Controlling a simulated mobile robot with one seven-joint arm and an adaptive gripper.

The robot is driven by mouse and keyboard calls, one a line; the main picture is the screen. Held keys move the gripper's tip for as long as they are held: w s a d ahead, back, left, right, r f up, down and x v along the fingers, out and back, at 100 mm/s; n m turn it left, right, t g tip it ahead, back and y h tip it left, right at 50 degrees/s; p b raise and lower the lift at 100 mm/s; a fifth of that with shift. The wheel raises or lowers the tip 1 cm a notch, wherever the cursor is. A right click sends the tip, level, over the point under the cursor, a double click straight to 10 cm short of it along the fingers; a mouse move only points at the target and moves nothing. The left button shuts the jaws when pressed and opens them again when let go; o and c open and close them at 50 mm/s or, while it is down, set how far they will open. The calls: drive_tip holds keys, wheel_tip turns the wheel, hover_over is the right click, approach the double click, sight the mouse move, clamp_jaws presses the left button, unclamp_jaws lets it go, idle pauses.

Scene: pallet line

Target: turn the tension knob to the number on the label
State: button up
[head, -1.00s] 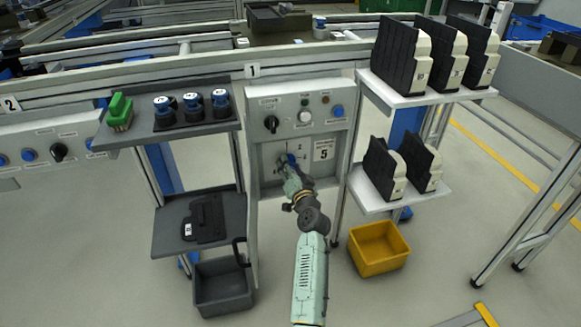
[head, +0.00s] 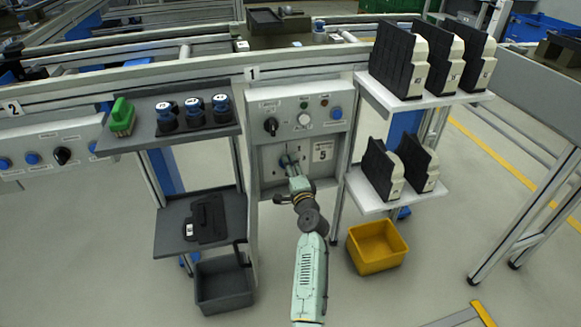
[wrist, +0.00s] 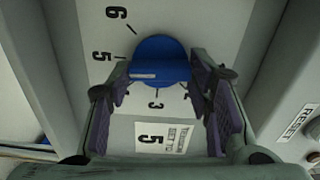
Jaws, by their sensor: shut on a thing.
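The blue tension knob (wrist: 158,55) sits on a pale panel with a number scale around it. The numbers 6, 5 and 3 show on the scale (wrist: 104,56) in the wrist view. A pale mark on the knob lies toward its left side; I cannot tell exactly which number it points to. The label (wrist: 153,138) reads 5 and also shows in the head view (head: 322,151). My gripper (wrist: 163,78) is shut on the knob, with one finger on each side. In the head view my gripper (head: 291,163) hides most of the knob.
A black knob (head: 271,126) and a blue button (head: 337,113) are on the upper panel. A RESET label (wrist: 296,122) is at right in the wrist view. Shelves stand on both sides, with black-and-white units (head: 398,60) at right. A yellow bin (head: 377,262) is on the floor.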

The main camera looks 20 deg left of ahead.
drive_tip(key=shift+r+m, duration=0.1)
drive_tip(key=shift+m, duration=0.4)
drive_tip(key=o, duration=1.1)
drive_tip(key=shift+o, duration=0.2)
drive_tip(key=v, duration=1.2)
